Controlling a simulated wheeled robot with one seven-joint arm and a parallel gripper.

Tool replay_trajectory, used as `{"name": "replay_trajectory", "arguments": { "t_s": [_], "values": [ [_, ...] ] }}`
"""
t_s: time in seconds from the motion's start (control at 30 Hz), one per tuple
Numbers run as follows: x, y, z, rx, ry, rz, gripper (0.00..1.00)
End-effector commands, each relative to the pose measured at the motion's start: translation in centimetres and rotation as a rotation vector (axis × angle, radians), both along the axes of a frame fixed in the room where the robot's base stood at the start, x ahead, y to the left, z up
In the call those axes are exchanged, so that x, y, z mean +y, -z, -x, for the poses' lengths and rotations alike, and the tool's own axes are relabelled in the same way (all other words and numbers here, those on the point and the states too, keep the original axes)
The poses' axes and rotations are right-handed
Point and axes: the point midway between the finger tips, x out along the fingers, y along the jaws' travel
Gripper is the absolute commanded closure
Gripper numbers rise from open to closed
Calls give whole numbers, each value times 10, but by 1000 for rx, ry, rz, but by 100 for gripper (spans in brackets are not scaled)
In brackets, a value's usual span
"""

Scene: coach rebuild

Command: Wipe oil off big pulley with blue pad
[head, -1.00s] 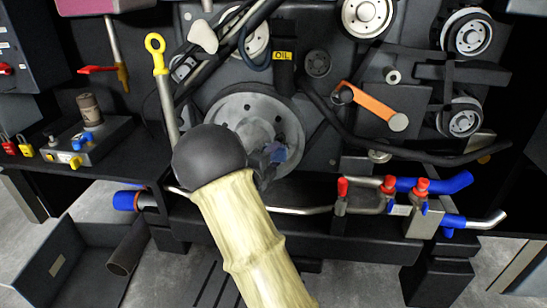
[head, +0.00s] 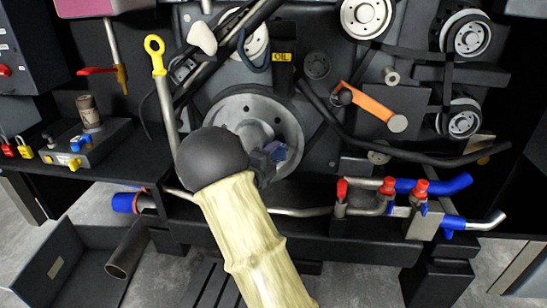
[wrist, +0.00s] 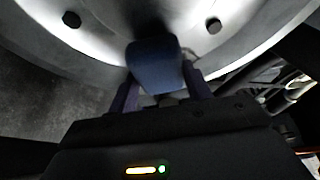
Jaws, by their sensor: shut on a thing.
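The big pulley (head: 232,110) is a grey disc with holes on the engine front, in the middle of the head view. Its lower part is hidden behind my arm. In the wrist view the pulley face (wrist: 85,45) fills the top. The blue pad (wrist: 155,65) is between my gripper's fingers (wrist: 160,92), at the pulley face; I cannot tell whether it touches. In the head view the pad (head: 279,152) shows small and dark blue at the pulley's lower right, with my gripper (head: 268,160) shut on it. I can make out no clear oil patch on the visible face.
An orange lever (head: 370,104) and a black hose (head: 400,150) lie right of the pulley. A yellow-ringed dipstick (head: 155,45) stands to its left. Pipes with red caps (head: 388,185) run below right. Small pulleys (head: 367,17) sit above right.

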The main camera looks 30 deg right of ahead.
Motion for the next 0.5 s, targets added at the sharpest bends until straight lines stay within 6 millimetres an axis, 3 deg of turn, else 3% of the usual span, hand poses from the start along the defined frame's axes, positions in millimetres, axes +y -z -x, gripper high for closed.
{"name": "replay_trajectory", "arguments": {
  "t_s": [0.5],
  "values": [
    [-11,2,3,-1,2,1,69]
  ]
}}
